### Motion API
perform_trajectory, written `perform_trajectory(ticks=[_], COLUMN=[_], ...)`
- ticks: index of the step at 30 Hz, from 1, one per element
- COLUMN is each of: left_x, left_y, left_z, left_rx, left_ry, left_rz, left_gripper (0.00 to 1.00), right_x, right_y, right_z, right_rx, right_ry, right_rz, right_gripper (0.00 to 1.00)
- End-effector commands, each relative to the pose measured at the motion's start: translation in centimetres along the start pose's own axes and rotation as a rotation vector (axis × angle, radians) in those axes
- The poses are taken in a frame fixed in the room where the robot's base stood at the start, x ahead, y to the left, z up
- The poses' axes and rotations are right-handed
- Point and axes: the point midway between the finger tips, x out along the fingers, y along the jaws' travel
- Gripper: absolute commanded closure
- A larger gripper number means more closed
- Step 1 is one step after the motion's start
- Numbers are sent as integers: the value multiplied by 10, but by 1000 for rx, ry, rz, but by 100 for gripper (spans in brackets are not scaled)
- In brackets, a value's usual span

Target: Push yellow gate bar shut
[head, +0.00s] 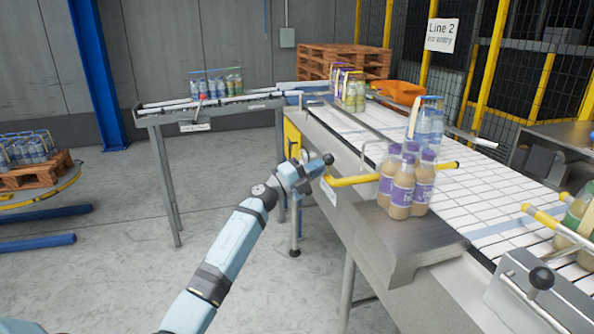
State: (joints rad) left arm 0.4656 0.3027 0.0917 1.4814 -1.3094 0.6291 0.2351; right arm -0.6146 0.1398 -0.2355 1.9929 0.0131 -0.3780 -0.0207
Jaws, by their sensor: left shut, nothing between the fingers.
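The yellow gate bar (355,180) starts at the near side of the conveyor and runs right, behind a group of purple-labelled bottles (403,186). Its other yellow end (450,166) shows to the right of the bottles, over the white belt. My left gripper (326,161) is shut and empty, just above the left end of the bar. I cannot tell whether it touches the bar. The bottles hide the bar's middle. My right gripper is not in view.
Clear bottles (428,125) stand on the white conveyor belt (470,192) behind the purple-labelled ones. Another yellow bar (556,226) and a dark knob (541,277) are at the lower right. Open grey floor (120,250) lies to the left.

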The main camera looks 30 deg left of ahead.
Motion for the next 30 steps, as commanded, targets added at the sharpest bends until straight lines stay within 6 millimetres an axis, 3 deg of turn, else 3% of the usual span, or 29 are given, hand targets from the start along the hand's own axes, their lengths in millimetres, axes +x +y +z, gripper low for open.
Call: perform_trajectory(ticks=[6, 13, 19, 30], left_x=[57, 99, 117, 121], left_y=[19, 35, 40, 39], left_z=[-9, -17, -20, -20], left_rx=[-1, 0, 0, 0], left_ry=[1, 1, 0, 0], left_rz=[-3, -1, -2, -4], left_gripper=[100, 100, 100, 100], right_x=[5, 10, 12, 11], right_y=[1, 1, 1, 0], right_z=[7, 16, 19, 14], right_rx=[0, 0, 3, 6], right_ry=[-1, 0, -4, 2], right_rz=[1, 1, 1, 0], right_gripper=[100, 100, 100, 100])
